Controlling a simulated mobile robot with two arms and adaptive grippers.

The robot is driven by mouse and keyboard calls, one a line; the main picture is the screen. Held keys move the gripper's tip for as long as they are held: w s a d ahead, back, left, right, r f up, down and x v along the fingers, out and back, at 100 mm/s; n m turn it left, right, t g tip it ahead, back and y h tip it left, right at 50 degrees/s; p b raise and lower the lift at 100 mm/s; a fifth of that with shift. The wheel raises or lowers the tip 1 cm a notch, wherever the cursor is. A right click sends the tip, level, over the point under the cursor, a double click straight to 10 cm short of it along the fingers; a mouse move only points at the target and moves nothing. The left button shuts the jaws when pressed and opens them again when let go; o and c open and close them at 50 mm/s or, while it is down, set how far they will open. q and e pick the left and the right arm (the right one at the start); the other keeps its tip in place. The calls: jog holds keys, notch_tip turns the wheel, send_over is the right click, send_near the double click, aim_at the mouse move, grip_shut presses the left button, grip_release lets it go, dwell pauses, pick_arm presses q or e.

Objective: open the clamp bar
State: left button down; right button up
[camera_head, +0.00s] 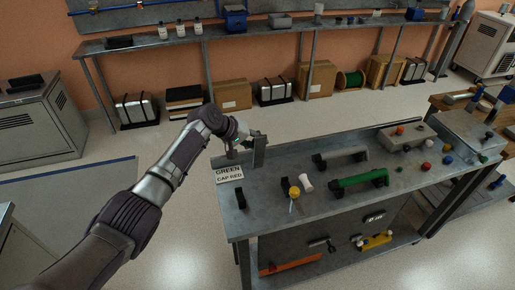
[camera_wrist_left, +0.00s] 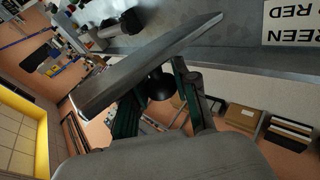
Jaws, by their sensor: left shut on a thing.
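The clamp bar (camera_head: 259,151) seems to be the grey flat bar standing at the back left corner of the workbench (camera_head: 290,222). In the left wrist view the bar (camera_wrist_left: 140,65) runs slantwise across the picture, with a round black knob (camera_wrist_left: 160,85) on its near side. My left gripper (camera_head: 243,139) is at the bar, and its two fingers (camera_wrist_left: 163,97) are closed around the knob. The exact finger contact is partly hidden. My right gripper is not in view.
A sign reading "GREEN CAP RED" (camera_head: 229,172) lies at the bench's left end. Bare floor lies behind the bench.

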pick_arm(q)
jog(key=shift+w+a, duration=0.2)
jog(key=shift+w, duration=0.3)
jog(key=c, duration=0.9)
grip_release()
jog(key=shift+w+f, duration=0.1)
jog(key=shift+o, duration=0.2)
jog(key=v, duration=1.2)
